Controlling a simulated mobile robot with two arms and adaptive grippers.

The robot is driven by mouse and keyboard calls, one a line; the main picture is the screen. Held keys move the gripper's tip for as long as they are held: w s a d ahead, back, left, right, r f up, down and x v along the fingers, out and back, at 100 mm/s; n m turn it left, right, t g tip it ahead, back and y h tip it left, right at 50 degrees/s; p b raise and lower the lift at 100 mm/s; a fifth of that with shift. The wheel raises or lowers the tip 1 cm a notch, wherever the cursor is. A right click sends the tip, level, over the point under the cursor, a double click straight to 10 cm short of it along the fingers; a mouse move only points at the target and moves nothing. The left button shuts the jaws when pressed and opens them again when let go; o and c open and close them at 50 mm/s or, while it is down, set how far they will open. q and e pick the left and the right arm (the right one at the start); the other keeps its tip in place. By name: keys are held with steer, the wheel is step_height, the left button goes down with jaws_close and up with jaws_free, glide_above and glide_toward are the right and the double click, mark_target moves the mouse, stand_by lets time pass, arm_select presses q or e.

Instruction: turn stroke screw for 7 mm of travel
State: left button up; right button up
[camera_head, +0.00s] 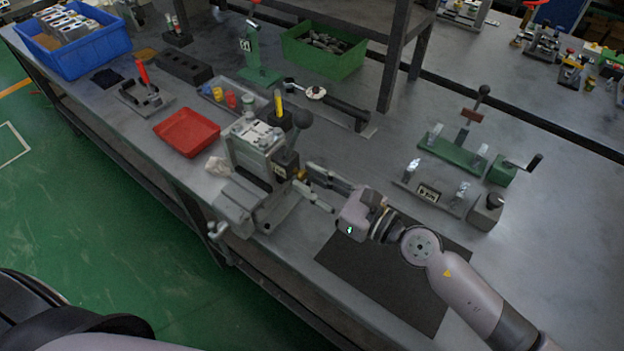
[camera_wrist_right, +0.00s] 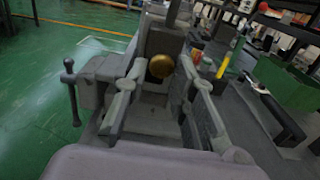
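A grey valve block (camera_head: 252,140) sits clamped in a grey vise (camera_head: 240,199) at the table's near edge. A brass stroke screw (camera_head: 301,174) sticks out of the block's right side; in the right wrist view its round brass face (camera_wrist_right: 160,66) shows ahead, between the fingers. My right gripper (camera_head: 318,187) is open, its two fingers pointing at the screw from the right. In the right wrist view the fingers (camera_wrist_right: 158,88) stand apart on either side of the screw, with a gap visible; I cannot see contact. My left gripper is not in view.
A black mat (camera_head: 345,262) lies under my right arm. A red tray (camera_head: 186,132), a blue bin (camera_head: 85,52) and a green bin (camera_head: 318,58) stand on the table (camera_head: 350,140). A black-handled tool (camera_head: 335,105) lies behind the block; green and grey fixtures (camera_head: 454,152) stand right.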

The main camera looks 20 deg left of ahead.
steer(key=o, duration=0.3)
steer(key=shift+r, duration=0.15)
steer(key=v, duration=1.2)
